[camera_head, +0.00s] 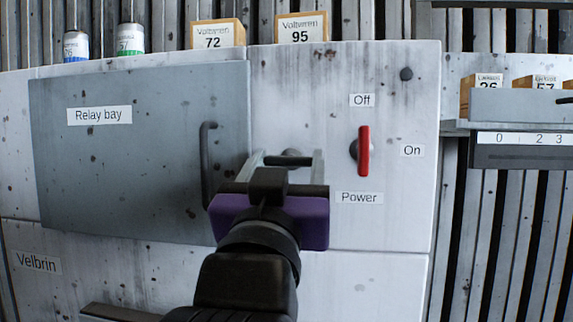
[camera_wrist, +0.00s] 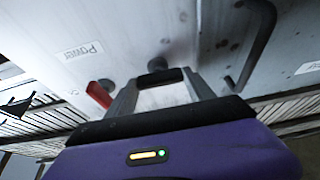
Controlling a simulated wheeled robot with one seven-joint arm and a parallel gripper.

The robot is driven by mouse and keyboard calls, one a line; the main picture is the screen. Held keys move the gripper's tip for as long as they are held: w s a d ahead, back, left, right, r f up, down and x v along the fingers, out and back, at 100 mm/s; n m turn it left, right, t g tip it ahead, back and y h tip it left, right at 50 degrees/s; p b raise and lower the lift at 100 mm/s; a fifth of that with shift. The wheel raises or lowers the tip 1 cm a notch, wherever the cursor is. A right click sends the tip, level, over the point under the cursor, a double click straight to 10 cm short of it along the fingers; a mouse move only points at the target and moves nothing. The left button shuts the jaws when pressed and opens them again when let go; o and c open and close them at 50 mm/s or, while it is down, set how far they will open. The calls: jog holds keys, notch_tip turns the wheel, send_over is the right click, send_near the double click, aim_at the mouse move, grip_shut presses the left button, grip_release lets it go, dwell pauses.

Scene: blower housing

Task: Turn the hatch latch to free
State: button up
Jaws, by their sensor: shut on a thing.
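The hatch is the grey door (camera_head: 130,150) labelled "Relay bay", and it looks closed. The hatch latch is a small dark piece (camera_head: 291,152) on the white panel, just right of the door, mostly hidden behind my gripper (camera_head: 290,165) in the head view. In the wrist view the latch shows as a short black bar (camera_wrist: 160,77) lying crosswise between the fingertips of my gripper (camera_wrist: 162,84). The fingers are shut on its two ends.
A dark door handle (camera_head: 207,165) stands out just left of my gripper. A red power switch (camera_head: 364,151) stands upright to the right, pointing at "Off". Boxes and jars stand on top of the cabinet. A shelf (camera_head: 520,105) with boxes is at far right.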

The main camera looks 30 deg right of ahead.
jog(key=shift+f+m+b, duration=0.15)
jog(key=shift+m+b, duration=0.15)
jog(key=shift+b, duration=0.25)
jog(key=m+g+h+b, duration=0.1)
jog(key=m+g+b, duration=0.1)
jog(key=m+b, duration=0.2)
jog(key=m+g+h+b, duration=0.1)
jog(key=m+g+b, duration=0.1)
jog(key=m+b, duration=0.2)
jog(key=m+g+h+b, duration=0.1)
jog(key=m+g+b, duration=0.1)
jog(key=m+b, duration=0.2)
jog(key=shift+a+m+h, duration=0.1)
jog(key=shift+m+h, duration=0.2)
jog(key=shift+m, duration=0.5)
jog(key=m, duration=0.1)
jog(key=m+g, duration=0.1)
jog(key=m, duration=0.1)
jog(key=shift+r+b, duration=0.25)
jog(key=shift+b, duration=0.05)
jog(key=shift+m+g+y+p, duration=0.2)
jog(key=shift+m+g+y, duration=0.25)
jog(key=shift+m, duration=0.85)
jog(key=shift+m+g+y+p, duration=0.25)
jog(key=shift+m+g, duration=0.3)
jog(key=shift+m, duration=0.75)
jog(key=shift+w, duration=0.1)
